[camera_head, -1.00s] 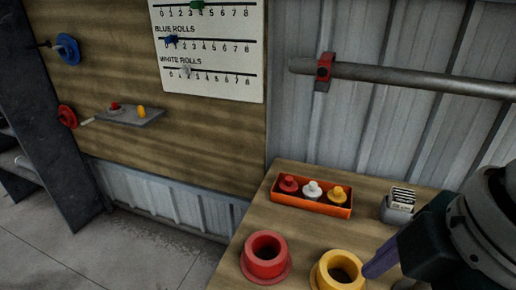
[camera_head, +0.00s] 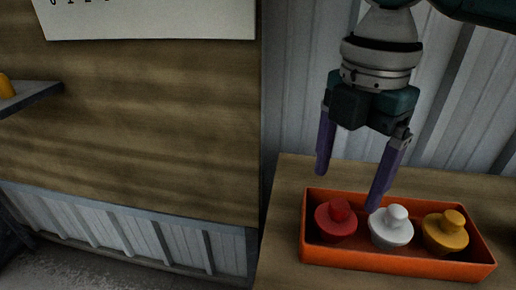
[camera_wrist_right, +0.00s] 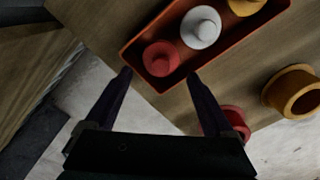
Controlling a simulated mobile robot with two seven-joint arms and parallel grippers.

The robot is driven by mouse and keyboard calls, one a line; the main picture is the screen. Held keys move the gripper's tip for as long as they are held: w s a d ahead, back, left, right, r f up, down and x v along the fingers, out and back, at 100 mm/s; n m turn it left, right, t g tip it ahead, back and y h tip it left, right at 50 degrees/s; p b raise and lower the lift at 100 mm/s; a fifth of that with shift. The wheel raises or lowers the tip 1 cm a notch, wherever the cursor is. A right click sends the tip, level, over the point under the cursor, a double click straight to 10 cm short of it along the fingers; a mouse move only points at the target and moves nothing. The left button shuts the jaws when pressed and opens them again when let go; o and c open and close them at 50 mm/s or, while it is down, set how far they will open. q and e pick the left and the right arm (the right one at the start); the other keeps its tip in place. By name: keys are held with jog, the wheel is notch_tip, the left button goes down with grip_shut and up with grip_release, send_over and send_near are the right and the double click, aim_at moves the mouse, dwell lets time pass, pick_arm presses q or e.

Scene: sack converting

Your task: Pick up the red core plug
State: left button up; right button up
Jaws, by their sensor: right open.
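The red core plug (camera_head: 337,219) sits in the left end of an orange tray (camera_head: 400,262), beside a white plug (camera_head: 391,228) and a yellow plug (camera_head: 445,232). My right gripper (camera_head: 348,188) is open and empty above the tray, its purple fingers pointing down. In the right wrist view the red plug (camera_wrist_right: 160,58) lies ahead of and between the two open fingertips (camera_wrist_right: 160,74), apart from them. My left gripper is not in view.
The tray stands on a wooden table (camera_head: 287,225) against a corrugated metal wall. A red ring-shaped holder (camera_wrist_right: 234,121) and a yellow one (camera_wrist_right: 291,92) stand near the tray. A wooden board with a shelf (camera_head: 30,98) is at the left.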

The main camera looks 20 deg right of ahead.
aim_at(339, 205)
jog(key=shift+s+f, duration=0.2)
jog(key=shift+f, duration=0.85)
notch_tip(339, 205, down, 5)
jog(key=shift+a+f+b, duration=0.1)
jog(key=shift+a+b, duration=0.05)
jog(key=shift+b, duration=0.55)
jog(key=shift+w, duration=0.1)
jog(key=shift+c, duration=0.2)
jog(key=c, duration=1)
